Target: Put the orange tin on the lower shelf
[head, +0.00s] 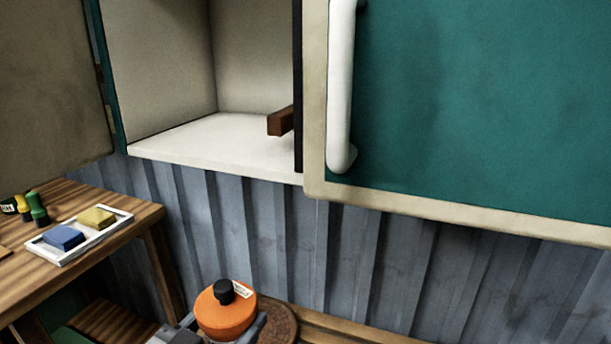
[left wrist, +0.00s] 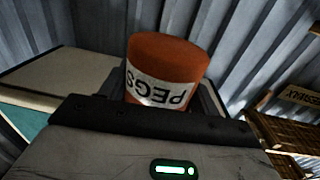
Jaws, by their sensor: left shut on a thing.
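The orange tin (head: 225,316) has a black knob on top and shows at the bottom of the head view. My left gripper (head: 219,335) is shut on it, one finger on each side. In the left wrist view the tin (left wrist: 168,58) carries a white label reading "PEGS". The tin is below the level of the open wall cabinet. The cabinet's white bottom shelf (head: 205,140) is in view, with its left part bare. Any shelf above it is out of view. My right gripper is not in view.
A brown wooden piece (head: 281,121) sticks out at the right of the cabinet opening. The left door (head: 50,85) stands open; the teal right door (head: 480,110) has a white handle (head: 341,90). A wooden table (head: 125,205) at left holds a white tray (head: 112,227) with two sponges.

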